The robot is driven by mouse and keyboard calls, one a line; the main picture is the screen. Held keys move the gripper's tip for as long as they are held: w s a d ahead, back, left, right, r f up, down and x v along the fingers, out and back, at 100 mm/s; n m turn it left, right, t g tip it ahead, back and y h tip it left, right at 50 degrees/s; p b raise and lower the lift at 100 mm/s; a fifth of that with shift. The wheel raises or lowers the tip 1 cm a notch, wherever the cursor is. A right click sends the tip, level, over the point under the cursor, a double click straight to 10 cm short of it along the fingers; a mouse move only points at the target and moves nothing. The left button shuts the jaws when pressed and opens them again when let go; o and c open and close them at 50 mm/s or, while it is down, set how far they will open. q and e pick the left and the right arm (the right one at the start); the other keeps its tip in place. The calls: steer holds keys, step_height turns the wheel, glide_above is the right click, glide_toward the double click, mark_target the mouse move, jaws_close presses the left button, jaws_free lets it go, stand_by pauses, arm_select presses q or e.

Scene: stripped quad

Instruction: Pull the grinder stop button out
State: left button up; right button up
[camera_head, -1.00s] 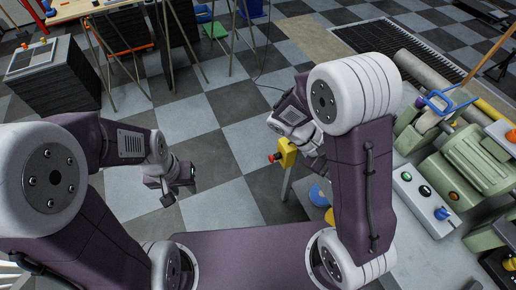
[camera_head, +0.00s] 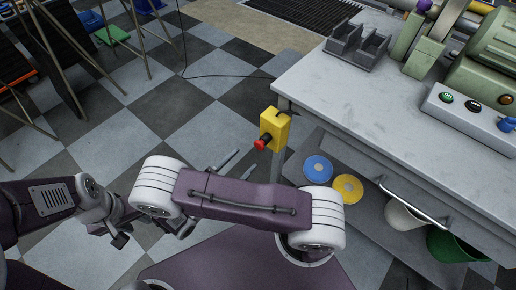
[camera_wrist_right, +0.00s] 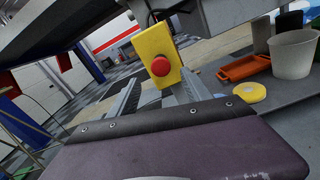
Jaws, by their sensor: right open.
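In the right wrist view, the red button (camera_wrist_right: 160,66) shows between and just beyond the open fingers (camera_wrist_right: 162,84). My left gripper (camera_head: 118,238) hangs over the floor at lower left, small and dark; its finger gap is unclear.
The workbench (camera_head: 400,95) stands right of the box, carrying the green grinder (camera_head: 485,75) and a switch panel (camera_head: 470,108). A lower shelf holds blue and yellow discs (camera_head: 318,168) and buckets (camera_head: 405,215).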

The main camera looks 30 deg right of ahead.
mark_target(258, 147)
steer(key=b+x, duration=0.2)
steer(key=x, duration=0.7)
steer(key=shift+s, duration=0.1)
steer(key=shift+c, duration=0.4)
jaws_close()
stand_by(0.6)
